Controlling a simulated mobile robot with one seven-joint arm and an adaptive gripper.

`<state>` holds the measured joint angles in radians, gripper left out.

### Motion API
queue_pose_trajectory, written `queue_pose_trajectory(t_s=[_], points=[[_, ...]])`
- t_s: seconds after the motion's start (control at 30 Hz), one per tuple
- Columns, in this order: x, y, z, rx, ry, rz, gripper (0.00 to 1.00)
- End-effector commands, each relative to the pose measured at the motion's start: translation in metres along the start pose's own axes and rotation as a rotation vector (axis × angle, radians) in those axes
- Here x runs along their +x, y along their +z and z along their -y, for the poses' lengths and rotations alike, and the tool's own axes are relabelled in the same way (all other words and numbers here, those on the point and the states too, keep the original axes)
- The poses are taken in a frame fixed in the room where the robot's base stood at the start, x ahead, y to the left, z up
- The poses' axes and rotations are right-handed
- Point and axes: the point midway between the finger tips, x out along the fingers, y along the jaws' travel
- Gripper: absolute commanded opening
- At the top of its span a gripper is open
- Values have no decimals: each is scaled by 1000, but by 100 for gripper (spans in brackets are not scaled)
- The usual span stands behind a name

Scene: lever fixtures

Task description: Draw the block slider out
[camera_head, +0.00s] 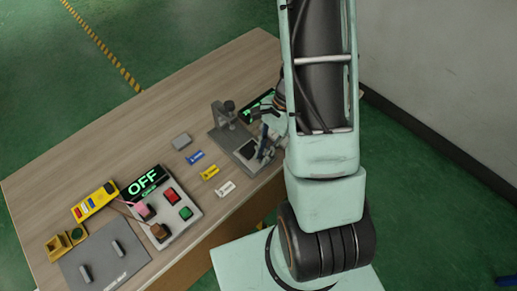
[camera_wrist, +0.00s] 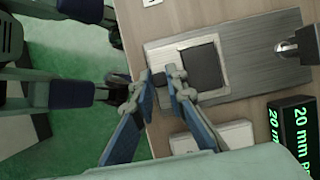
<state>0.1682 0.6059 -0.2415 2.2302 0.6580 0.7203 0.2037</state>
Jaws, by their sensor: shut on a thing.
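The block slider fixture is a brushed metal plate (camera_wrist: 262,48) with a dark square block (camera_wrist: 203,66) in a pale frame; it also shows in the head view (camera_head: 221,133) at the right end of the table. A small dark knob (camera_wrist: 159,79) sticks out at the block's table-edge side. My gripper (camera_wrist: 160,84) is shut on this knob, one finger on each side. In the head view my gripper (camera_head: 265,146) is at the fixture's right side, partly hidden by my arm. A black display (camera_wrist: 300,125) beside the plate reads 20 mm in green.
A metal post (camera_head: 227,113) stands on the plate's far side. A button box (camera_head: 168,212) with an OFF display and a grey plate (camera_head: 105,270) are further left. The table's back is clear.

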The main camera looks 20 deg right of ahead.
Motion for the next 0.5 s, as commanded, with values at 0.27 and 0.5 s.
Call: queue_pose_trajectory(t_s=[0.27,0.5], points=[[0,-1,-5,3,9,-1,20],[0,-1,-4,3,7,0,20]])
